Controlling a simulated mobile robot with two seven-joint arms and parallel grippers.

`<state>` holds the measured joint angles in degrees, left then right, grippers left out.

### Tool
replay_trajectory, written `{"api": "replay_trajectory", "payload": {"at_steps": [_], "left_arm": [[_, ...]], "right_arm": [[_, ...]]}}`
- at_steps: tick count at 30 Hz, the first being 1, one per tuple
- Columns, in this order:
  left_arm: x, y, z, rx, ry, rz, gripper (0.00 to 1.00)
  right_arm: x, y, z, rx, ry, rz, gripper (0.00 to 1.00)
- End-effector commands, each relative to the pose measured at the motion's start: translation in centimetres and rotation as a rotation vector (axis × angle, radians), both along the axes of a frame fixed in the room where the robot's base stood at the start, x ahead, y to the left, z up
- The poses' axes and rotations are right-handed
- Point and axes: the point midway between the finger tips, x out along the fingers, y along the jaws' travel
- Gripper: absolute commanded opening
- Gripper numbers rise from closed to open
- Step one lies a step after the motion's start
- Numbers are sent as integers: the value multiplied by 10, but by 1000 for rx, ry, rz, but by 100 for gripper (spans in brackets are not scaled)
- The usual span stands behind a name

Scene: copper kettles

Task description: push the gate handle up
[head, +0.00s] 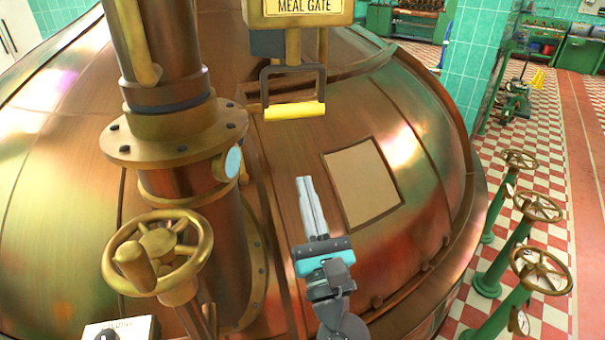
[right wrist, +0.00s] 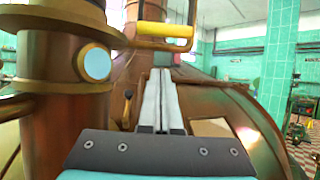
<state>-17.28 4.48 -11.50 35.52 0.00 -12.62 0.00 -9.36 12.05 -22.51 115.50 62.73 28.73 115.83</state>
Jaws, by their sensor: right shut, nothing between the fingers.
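The gate handle (head: 294,110) is a yellow bar on a dark U-shaped bracket, hanging below a box labelled "MEAL GATE" (head: 298,10) in the head view. It also shows at the top of the right wrist view (right wrist: 164,29). My right gripper (head: 304,180) is shut and empty, its fingers pointing up, below the handle in the head view and apart from it. Its fingertips also show in the right wrist view (right wrist: 160,72), below the yellow bar. My left gripper is not in view.
A large copper kettle (head: 420,150) fills the middle. A flanged copper pipe (head: 185,105) and a brass handwheel (head: 160,250) stand left of my right gripper. Several green-posted valve wheels (head: 537,206) stand at the right on a checkered floor. The space between fingertips and handle looks clear.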

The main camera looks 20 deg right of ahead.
Motion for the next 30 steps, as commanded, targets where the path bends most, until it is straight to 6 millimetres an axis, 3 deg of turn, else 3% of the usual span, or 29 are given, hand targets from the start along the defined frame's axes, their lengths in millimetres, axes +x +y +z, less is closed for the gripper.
{"api": "replay_trajectory", "payload": {"at_steps": [3, 9, 25, 28, 30], "left_arm": [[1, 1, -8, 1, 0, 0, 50], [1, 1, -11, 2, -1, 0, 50], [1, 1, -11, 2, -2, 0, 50], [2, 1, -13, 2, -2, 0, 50], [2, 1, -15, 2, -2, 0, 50]], "right_arm": [[-17, 0, -11, 0, 3, 1, 0], [-30, 0, -16, -1, 1, 0, 0], [-31, 0, -17, -7, 3, -1, 0], [-27, 3, -34, -86, 31, -21, 0], [-22, 6, -60, -218, 75, -49, 0]]}}
